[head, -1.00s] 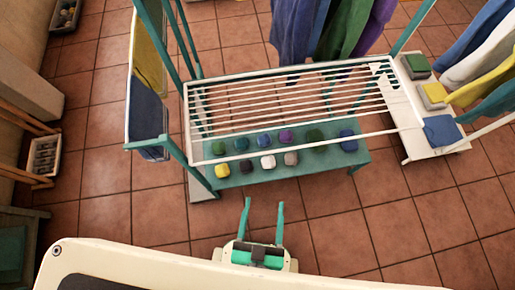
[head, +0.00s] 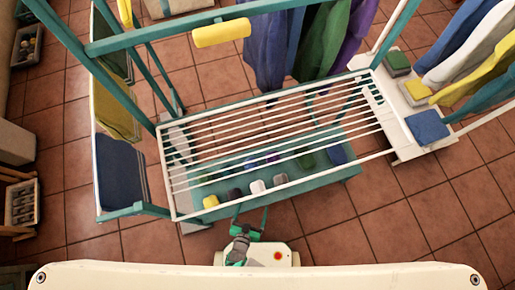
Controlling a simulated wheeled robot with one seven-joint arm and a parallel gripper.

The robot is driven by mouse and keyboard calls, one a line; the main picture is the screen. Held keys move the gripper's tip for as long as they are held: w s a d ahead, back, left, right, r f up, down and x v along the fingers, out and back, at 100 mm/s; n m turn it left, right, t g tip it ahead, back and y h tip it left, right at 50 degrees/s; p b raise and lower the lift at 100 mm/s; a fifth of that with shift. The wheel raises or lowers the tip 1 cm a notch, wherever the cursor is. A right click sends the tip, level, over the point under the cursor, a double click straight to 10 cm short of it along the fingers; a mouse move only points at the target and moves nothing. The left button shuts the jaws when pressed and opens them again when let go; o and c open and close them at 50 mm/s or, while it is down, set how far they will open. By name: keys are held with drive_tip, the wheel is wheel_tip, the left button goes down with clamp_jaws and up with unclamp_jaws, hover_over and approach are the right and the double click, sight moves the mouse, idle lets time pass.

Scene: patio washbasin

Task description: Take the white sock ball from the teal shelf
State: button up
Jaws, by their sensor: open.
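The white sock ball (head: 257,187) sits in the front row on the teal shelf (head: 328,178), under the white slatted rack. A dark sock ball (head: 235,194) is on its left and a grey one (head: 280,180) on its right. My gripper (head: 250,216) is at the shelf's front edge, just short of the white ball. Its teal fingers are spread, with nothing seen between them.
The white rack (head: 172,186) covers the shelf from above and partly hides the back row. A yellow sock ball (head: 210,201) lies at the front left. Garments hang behind. A white bench (head: 408,148) with folded cloths stands right. Tiled floor is clear at lower right.

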sight(256, 192)
drive_tip(key=x, duration=0.3)
drive_tip(key=f+x, duration=0.1)
drive_tip(key=x, duration=0.3)
drive_tip(key=shift+s+a+f, duration=0.1)
drive_tip(key=shift+a, duration=0.05)
drive_tip(key=shift+w+f, duration=0.5)
drive_tip(key=shift+w, duration=0.35)
drive_tip(key=shift+w+f, duration=0.55)
drive_tip(key=shift+w, duration=0.3)
drive_tip(key=shift+w+d+f, duration=0.3)
drive_tip(key=shift+w, duration=0.25)
drive_tip(key=shift+s, duration=0.1)
drive_tip(key=c, duration=1.1)
